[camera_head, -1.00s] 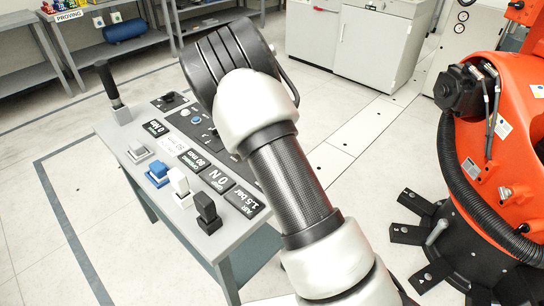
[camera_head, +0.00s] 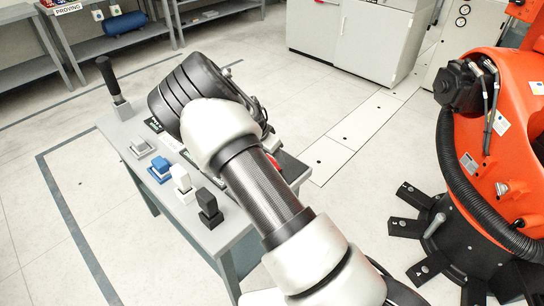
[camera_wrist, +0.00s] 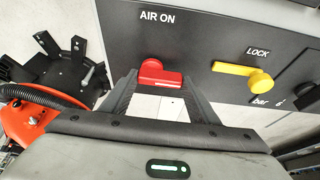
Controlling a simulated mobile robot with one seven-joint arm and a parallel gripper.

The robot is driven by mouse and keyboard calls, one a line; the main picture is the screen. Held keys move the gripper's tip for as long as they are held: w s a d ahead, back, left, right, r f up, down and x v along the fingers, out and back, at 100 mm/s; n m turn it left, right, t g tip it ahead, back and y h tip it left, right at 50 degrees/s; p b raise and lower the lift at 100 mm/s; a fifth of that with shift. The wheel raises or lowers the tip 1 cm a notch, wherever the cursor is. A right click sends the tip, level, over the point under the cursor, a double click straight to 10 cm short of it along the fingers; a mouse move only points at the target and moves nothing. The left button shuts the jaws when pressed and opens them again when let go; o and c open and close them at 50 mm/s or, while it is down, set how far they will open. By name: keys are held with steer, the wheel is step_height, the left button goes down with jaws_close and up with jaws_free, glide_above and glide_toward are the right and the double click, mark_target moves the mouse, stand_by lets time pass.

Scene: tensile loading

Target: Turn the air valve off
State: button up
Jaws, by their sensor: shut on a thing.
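The air valve's red handle (camera_wrist: 160,77) is in the wrist view, on a dark grey panel under the words "AIR ON". The handle lies roughly crosswise in that picture. My gripper (camera_wrist: 160,90) has a finger at each end of the handle and is shut on it. In the head view a small patch of red (camera_head: 273,165) shows beside my arm at the console's right side. My arm hides the gripper and most of the panel there.
A yellow LOCK handle (camera_wrist: 243,82) sits right of the valve on the same panel. The console (camera_head: 125,130) carries a black lever (camera_head: 110,80) and several blocks, including a blue one (camera_head: 160,168). An orange robot (camera_head: 495,150) stands at the right. Open floor lies between.

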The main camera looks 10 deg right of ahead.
steer(key=o, duration=1)
steer(key=shift+o, duration=0.2)
steer(key=p+v, duration=0.1)
steer(key=v, duration=1.6)
steer(key=shift+r+p, duration=0.25)
steer(key=shift+p, duration=0.1)
